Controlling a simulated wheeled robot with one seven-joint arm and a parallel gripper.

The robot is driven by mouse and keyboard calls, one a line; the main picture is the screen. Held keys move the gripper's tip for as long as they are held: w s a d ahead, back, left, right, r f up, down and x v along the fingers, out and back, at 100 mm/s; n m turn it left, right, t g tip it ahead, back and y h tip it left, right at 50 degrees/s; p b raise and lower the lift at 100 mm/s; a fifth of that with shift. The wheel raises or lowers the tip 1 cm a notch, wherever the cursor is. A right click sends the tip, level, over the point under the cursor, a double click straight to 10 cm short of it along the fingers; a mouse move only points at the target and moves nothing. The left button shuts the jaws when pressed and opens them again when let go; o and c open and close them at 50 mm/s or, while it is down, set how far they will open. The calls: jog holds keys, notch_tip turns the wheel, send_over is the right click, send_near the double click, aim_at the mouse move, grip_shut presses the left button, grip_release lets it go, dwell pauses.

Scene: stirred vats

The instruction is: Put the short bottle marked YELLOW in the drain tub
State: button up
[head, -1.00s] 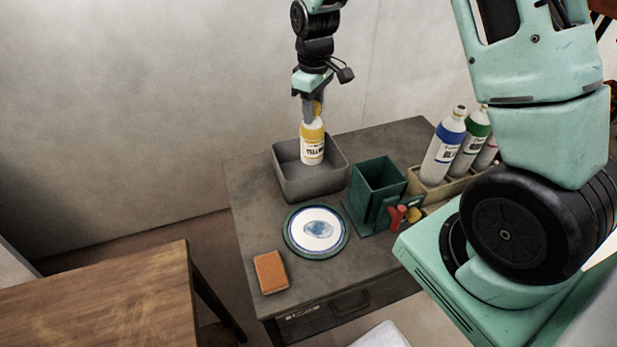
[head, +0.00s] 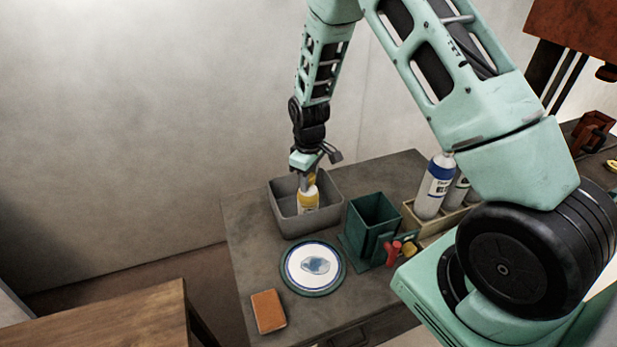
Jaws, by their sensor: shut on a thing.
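The short bottle marked YELLOW (head: 308,201) is white with a yellow band and stands about upright inside the grey drain tub (head: 287,226). The tub's front wall hides its lower end, so I cannot tell whether it touches the tub's floor. My gripper (head: 309,181) points down from above and is shut on the bottle's top.
A dark green square container (head: 373,218) stands right of the tub, with a red-handled thing (head: 392,250) at its front. A round plate (head: 313,266) and an orange block (head: 268,311) lie in front. Taller bottles (head: 435,187) stand in a tan rack (head: 428,228) at right.

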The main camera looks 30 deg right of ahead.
jog(key=shift+f, duration=0.15)
jog(key=o, duration=1)
jog(key=shift+c, duration=0.2)
